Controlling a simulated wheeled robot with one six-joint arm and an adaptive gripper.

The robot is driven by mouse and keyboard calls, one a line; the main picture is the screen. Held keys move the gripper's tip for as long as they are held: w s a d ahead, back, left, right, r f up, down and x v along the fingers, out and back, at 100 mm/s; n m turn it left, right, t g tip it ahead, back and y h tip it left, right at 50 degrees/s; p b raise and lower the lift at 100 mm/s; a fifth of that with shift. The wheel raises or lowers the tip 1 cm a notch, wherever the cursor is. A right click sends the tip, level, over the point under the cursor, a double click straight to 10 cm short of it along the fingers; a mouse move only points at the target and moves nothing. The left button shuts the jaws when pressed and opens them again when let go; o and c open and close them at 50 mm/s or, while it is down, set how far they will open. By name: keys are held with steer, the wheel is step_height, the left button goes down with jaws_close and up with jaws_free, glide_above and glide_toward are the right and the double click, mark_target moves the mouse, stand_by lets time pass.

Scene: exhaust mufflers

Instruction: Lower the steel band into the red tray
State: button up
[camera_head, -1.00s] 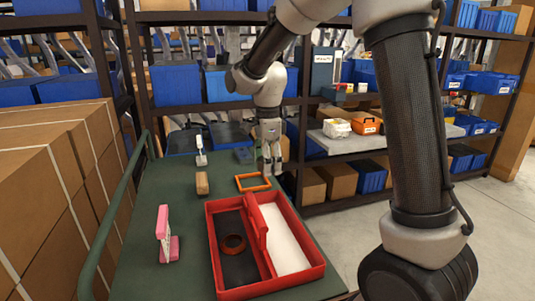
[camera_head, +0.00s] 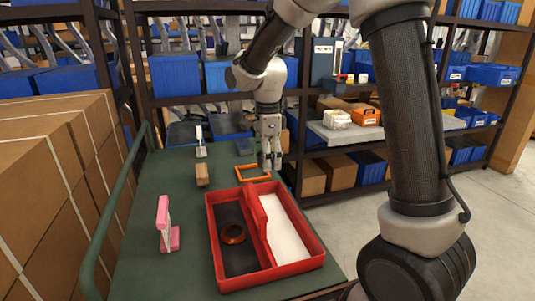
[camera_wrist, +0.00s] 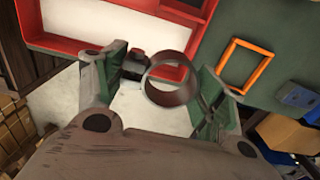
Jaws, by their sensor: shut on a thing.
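The red tray (camera_head: 318,255) lies on the green table with a dark compartment at left and a white one at right. A reddish-brown ring (camera_head: 233,234) lies in the dark compartment. My gripper (camera_head: 271,165) is past the tray's far end, by the orange frame. In the wrist view the steel band (camera_wrist: 172,92), a grey-brown open ring, shows between the green-padded fingers of my gripper (camera_wrist: 165,85), which is shut on it. The band overlaps the near red rim of the tray (camera_wrist: 75,47) in this picture. The band is not discernible in the head view.
The orange frame (camera_head: 240,176) lies behind the tray, with a brown block (camera_head: 202,175) to its left. Shelves with blue bins (camera_head: 176,77) rise behind, and stacked cartons (camera_head: 50,190) flank the left.

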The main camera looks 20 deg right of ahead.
glide_above(268, 206)
steer(key=shift+w+f, duration=0.1)
steer(key=shift+f, duration=5)
steer(key=shift+f, duration=0.1)
steer(key=o, duration=1.2)
steer(key=shift+c, duration=0.2)
